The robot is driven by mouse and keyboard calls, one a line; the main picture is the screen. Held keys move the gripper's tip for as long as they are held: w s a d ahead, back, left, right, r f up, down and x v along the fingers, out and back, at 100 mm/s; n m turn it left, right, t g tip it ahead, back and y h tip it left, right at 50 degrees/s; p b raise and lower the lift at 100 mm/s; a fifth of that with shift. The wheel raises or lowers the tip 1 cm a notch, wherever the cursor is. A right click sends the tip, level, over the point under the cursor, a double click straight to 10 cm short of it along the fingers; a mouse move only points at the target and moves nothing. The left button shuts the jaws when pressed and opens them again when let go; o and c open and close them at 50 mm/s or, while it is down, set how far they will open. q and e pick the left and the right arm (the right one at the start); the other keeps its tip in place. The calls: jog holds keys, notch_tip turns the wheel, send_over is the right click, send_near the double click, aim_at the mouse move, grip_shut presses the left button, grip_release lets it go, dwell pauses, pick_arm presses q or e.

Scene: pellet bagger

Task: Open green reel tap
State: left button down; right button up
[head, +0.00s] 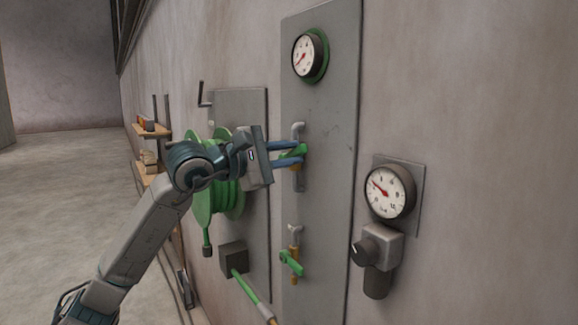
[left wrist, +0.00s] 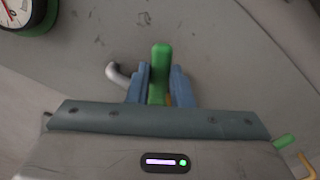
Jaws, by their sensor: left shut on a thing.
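A green tap handle (head: 291,153) sits on the upper tap of the tall grey wall panel, below the green-rimmed gauge. My left gripper (head: 290,154) is shut on this handle. In the left wrist view the green handle (left wrist: 160,75) stands between the two blue fingers of my left gripper (left wrist: 160,85), with a grey bent pipe (left wrist: 117,74) beside it. A lower tap with a green handle (head: 291,263) is on the same panel, untouched. The green hose reel (head: 228,196) is partly hidden behind my left gripper. My right gripper is not in view.
The green-rimmed gauge (head: 310,55) is at the panel's top. A second gauge (head: 390,191) with a dark knob (head: 366,251) stands out from the wall at right. A grey box (head: 233,260) with a green hose is low down. Small shelves (head: 153,130) are at left.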

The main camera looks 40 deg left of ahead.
aim_at(289, 134)
pick_arm(q)
jog(key=shift+w+a+r+n+b, duration=0.45)
jog(key=shift+a+n, duration=0.35)
jog(key=shift+n, duration=1.25)
jog(key=shift+w+a+r+n+b, duration=0.2)
jog(key=shift+a+r+n, duration=0.55)
jog(key=shift+n, duration=1.25)
jog(key=shift+w+a+r+n+b, duration=0.3)
jog(key=shift+a+n, duration=0.6)
jog(key=shift+n, duration=1.15)
jog(key=shift+w, duration=0.1)
jog(key=c, duration=1.3)
grip_release()
jog(key=shift+a, duration=0.1)
